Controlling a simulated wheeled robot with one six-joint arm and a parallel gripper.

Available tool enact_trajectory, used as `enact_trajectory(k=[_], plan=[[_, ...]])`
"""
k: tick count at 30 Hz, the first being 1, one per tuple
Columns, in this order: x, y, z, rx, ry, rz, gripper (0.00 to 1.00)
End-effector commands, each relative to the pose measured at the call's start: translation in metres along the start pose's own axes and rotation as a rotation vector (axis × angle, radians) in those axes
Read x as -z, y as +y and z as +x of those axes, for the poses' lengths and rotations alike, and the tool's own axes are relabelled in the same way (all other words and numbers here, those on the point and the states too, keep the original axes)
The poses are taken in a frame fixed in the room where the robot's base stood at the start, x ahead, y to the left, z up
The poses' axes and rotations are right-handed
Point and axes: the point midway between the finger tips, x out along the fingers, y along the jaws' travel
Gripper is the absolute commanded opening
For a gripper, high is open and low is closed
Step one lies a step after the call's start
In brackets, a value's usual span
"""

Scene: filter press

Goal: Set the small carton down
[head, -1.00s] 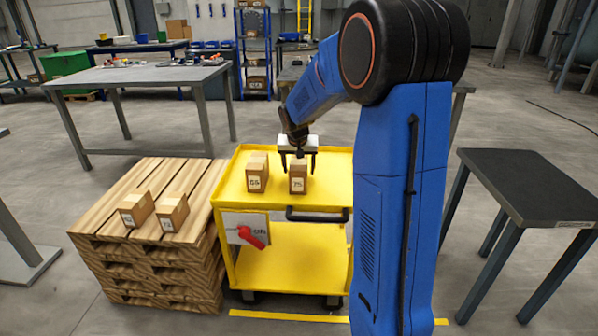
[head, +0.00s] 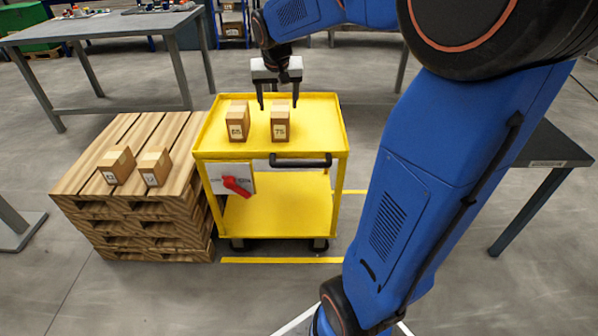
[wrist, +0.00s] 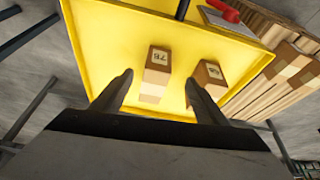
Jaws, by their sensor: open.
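Two small cartons stand upright and apart on the top tray of the yellow cart (head: 325,112). The right carton (head: 281,121) is labelled with what looks like 75 or 76. The left carton (head: 238,120) has a label that I read as 55 or 65. My gripper (head: 279,106) is open and empty, above and behind the right carton. In the wrist view the right carton (wrist: 157,72) shows between my spread fingers, apart from both. The left carton (wrist: 208,76) shows beside the other finger, at the right.
A stack of wooden pallets (head: 88,184) left of the cart bears two more small cartons, one (head: 117,165) beside the other (head: 154,166). A black-topped table (head: 553,146) stands at the right. A grey workbench (head: 100,27) is behind. The cart has a black handle (head: 300,162).

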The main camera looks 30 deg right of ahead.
Motion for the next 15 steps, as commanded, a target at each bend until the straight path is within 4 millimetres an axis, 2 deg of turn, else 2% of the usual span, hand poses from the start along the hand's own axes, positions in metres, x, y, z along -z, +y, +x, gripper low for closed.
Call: enact_trajectory(k=[1,6,15], plan=[[-0.017,0.000,-0.012,0.010,0.005,-0.022,0.67],[-0.073,0.001,-0.041,0.043,0.005,-0.101,0.67],[-0.175,0.010,-0.073,0.104,0.010,-0.244,0.67]])
